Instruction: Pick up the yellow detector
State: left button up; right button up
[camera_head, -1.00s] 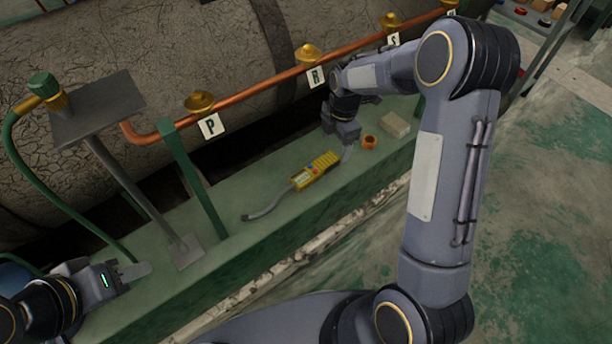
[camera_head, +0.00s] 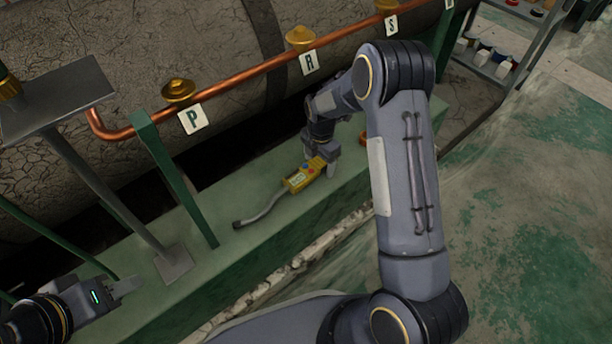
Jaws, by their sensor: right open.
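The yellow detector (camera_head: 301,178) lies on the green ledge (camera_head: 226,258), with its grey flexible probe (camera_head: 262,209) stretching to the lower left. My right gripper (camera_head: 325,164) is at the detector's upper right end, pointing down, with its fingers close over or beside that end. It is open; whether it touches the detector cannot be told. My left gripper (camera_head: 126,287) is at the lower left, apart from the detector and over the ledge's near end; its finger opening cannot be made out.
A copper pipe (camera_head: 245,80) with brass valves and tags P, R and S runs behind the ledge. A green post (camera_head: 176,180) and a grey stand (camera_head: 95,175) rise left of the detector. An orange ring (camera_head: 362,138) is partly hidden by my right arm.

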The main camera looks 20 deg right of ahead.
jog(key=c, duration=1)
jog(key=shift+r, duration=0.1)
jog(key=shift+r, duration=0.45)
notch_tip(320, 180, up, 3)
jog(key=shift+f+p, duration=0.2)
jog(key=shift+p, duration=0.55)
jog(key=s+d+r+p, duration=0.3)
jog(key=s+r+p, duration=0.1)
jog(key=s+r, duration=0.2)
jog(key=s+d+r+p, duration=0.4)
jog(key=s+r+p, duration=0.1)
jog(key=r, duration=0.3)
jog(key=shift+s+d+r+p, duration=0.2)
jog(key=shift+s+d+p, duration=0.1)
jog(key=shift+s, duration=0.1)
